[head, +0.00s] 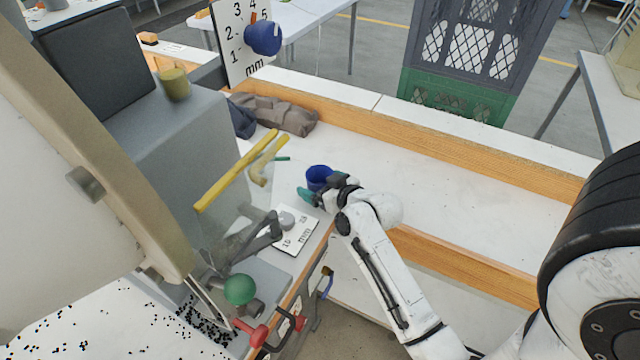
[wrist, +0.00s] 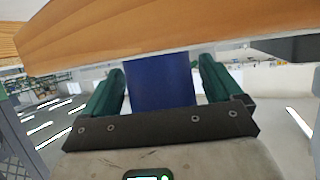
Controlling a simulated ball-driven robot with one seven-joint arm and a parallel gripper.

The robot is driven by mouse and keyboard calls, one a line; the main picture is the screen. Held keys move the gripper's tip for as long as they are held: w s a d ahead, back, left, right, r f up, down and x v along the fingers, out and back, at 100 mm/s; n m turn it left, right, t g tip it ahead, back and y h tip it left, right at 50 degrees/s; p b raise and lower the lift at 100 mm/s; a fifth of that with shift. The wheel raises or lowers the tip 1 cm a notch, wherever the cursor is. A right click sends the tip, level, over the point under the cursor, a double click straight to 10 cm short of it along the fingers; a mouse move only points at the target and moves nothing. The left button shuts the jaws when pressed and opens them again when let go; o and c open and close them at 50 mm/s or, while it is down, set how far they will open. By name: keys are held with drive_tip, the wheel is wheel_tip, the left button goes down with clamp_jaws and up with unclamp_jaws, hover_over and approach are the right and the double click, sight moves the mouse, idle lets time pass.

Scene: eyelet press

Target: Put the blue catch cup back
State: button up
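The blue catch cup (head: 319,174) is between the teal fingers of my gripper (head: 315,188), over the white bench top just right of the press.
The grey press (head: 170,130) stands at left with a yellow bar (head: 240,172) and a green knob (head: 239,289). A white mm card (head: 296,230) lies near my gripper. Dark cloth (head: 285,114) lies behind. The white bench top (head: 450,190) is clear to the right, bordered by wooden rails.

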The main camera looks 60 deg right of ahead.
drive_tip(key=shift+o, duration=0.4)
drive_tip(key=shift+r, duration=0.15)
drive_tip(key=b+v, duration=0.1)
drive_tip(key=v, duration=1.1)
drive_tip(key=shift+b, duration=0.35)
